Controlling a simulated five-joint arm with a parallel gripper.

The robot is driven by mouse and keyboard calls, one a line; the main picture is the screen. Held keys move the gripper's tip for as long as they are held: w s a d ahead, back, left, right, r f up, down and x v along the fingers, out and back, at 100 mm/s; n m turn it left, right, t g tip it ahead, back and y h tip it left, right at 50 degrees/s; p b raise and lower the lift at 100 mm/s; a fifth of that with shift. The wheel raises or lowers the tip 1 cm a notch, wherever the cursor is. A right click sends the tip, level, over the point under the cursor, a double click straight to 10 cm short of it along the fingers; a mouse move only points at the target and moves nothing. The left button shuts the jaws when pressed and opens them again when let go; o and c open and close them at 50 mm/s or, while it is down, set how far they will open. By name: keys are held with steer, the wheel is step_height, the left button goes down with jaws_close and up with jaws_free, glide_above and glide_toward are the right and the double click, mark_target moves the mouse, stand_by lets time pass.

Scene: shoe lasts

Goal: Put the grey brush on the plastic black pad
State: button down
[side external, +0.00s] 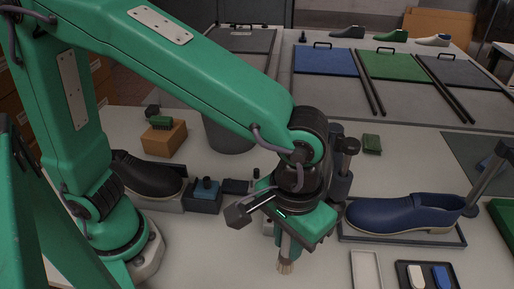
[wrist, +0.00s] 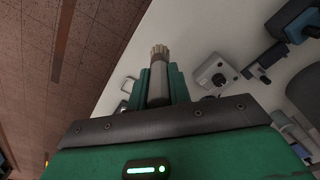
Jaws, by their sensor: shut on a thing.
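My gripper (side external: 286,240) points down over the white table and is shut on the grey brush (side external: 285,267), whose pale bristles hang below the fingers. In the wrist view the brush (wrist: 159,80) stands between the two green fingers of my gripper (wrist: 159,88), bristle end outward. Several dark flat things are in view, and I cannot tell which is the plastic black pad. One is a black tray (side external: 402,284) at the front right holding a white and a blue piece, to the right of my gripper. Another is a small dark block (side external: 236,186) left of my gripper.
A blue shoe (side external: 400,214) lies on a dark tray to the right. A white tray (side external: 366,270) lies front right; the table between is bare.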

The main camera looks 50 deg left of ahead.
step_height(320, 180, up, 8)
steer(key=shift+r, duration=0.2)
steer(key=w+a+n, duration=0.7)
steer(key=w+a, duration=1.3)
steer(key=w, duration=0.1)
steer(key=w+a+n, duration=0.2)
steer(key=a+n, duration=0.1)
steer(key=a, duration=0.8)
steer(key=w+a+n, duration=0.2)
steer(key=a, duration=0.9)
steer(key=s+a+n, duration=0.2)
steer(key=s+a, duration=0.3)
steer(key=a, duration=0.5)
steer(key=s+a+n, duration=0.3)
steer(key=s+a, duration=0.1)
steer(key=a, duration=0.6)
steer(key=s+a+n, duration=0.2)
steer(key=s+a, duration=0.3)
steer(key=a, duration=0.5)
steer(key=s+a+f, duration=0.2)
steer(key=a+f, duration=0.3)
steer(key=f, duration=0.1)
steer(key=s+a+f, duration=0.3)
steer(key=a+f, duration=0.2)
steer(key=f, duration=0.1)
steer(key=shift+s+f, duration=0.2)
steer(key=shift+s, duration=0.05)
